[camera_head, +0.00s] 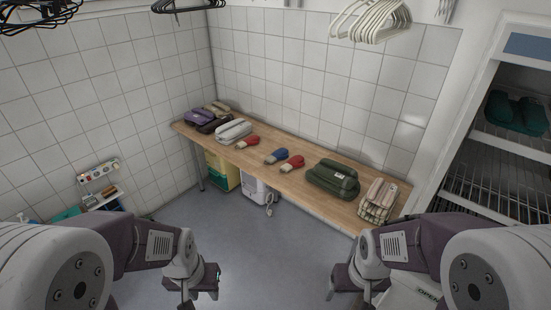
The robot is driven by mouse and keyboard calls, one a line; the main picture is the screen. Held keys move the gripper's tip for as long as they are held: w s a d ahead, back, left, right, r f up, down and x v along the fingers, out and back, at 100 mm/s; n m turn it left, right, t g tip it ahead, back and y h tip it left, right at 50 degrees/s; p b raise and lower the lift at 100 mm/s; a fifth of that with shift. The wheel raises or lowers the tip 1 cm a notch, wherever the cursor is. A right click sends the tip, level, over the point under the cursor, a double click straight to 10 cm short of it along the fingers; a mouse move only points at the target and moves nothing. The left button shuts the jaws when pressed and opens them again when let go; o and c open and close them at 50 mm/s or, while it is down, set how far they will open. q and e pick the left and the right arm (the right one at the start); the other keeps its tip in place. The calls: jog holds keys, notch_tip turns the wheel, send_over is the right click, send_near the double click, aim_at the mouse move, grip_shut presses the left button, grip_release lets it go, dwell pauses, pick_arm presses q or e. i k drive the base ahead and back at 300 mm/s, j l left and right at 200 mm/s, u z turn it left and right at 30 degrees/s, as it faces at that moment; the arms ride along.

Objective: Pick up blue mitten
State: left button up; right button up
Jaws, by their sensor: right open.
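The blue mitten (278,155) lies on the wooden table (221,152), near its middle, with a pale cuff toward its lower left. A red mitten (293,163) lies close beside it on the right, and another red mitten (248,142) lies further left. My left gripper (203,281) is low in the view over the floor, well short of the table; its jaw gap is not clear. My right gripper (345,284) is open, also low and apart from the table. Neither gripper is near the blue mitten.
Folded dark green cloth (333,178) and a checked bundle (378,200) lie on the table's right part. Grey (233,130) and purple (199,117) bundles lie on its left. White hangers (371,20) hang above. A wire-shelved cabinet (505,140) stands at right. Grey floor (255,235) is clear.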

aim_at(281, 153)
jog(key=i+j+u, duration=0.15)
jog(key=i+j, duration=0.15)
jog(key=i, duration=1.1)
jog(key=i+j+u, duration=0.2)
jog(key=i, duration=1.2)
jog(key=l, duration=0.1)
